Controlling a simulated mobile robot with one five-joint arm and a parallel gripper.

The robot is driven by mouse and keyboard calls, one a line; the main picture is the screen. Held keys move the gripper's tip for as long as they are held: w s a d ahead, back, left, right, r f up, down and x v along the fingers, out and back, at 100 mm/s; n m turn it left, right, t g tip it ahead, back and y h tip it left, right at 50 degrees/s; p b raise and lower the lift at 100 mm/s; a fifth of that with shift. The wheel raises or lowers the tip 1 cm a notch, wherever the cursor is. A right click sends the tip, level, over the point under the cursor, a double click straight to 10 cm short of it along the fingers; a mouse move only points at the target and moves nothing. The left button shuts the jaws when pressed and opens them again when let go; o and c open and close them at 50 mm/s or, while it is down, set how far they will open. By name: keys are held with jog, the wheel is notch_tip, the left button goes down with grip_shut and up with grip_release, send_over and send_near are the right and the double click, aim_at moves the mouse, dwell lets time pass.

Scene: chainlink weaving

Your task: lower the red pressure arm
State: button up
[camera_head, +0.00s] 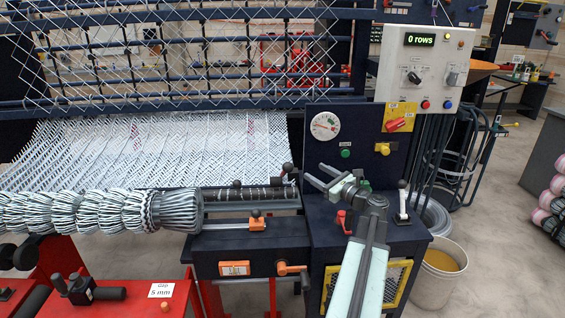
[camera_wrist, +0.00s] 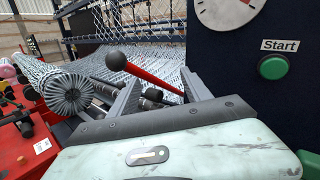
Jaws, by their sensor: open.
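The red pressure arm (camera_wrist: 150,77) is a slanted red lever with a black ball knob at its upper left end, in the wrist view. It rises between and beyond my gripper's two fingers, and its lower right end is hidden behind the right finger. In the head view its black knob (camera_head: 287,168) appears just left of my gripper (camera_head: 316,175), at the right end of the roller. My gripper is open and empty; its fingers also show in the wrist view (camera_wrist: 163,90). I cannot tell whether a finger touches the lever.
A dark panel with a dial (camera_head: 325,126) and a green Start button (camera_wrist: 273,67) stands close on the right. A striped roll (camera_head: 90,211) lies left; wire mesh hangs behind.

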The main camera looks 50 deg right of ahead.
aim_at(292, 169)
jog(key=w+a+m+p, duration=0.1)
jog(key=a, duration=0.1)
jog(key=w+a+r, duration=0.1)
jog(key=a, duration=0.2)
jog(key=w+a+r+m+p, duration=0.1)
jog(key=a, duration=0.1)
jog(key=shift+w+a+r+m+p, duration=0.15)
jog(key=shift+a+r+m+p, duration=0.1)
jog(key=shift+a+m+p, duration=0.1)
jog(key=shift+w+d+f, duration=0.1)
jog(key=shift+w, duration=0.25)
jog(key=w, duration=0.7)
jog(key=shift+d, duration=0.45)
grip_shut()
jog(key=shift+f, duration=0.1)
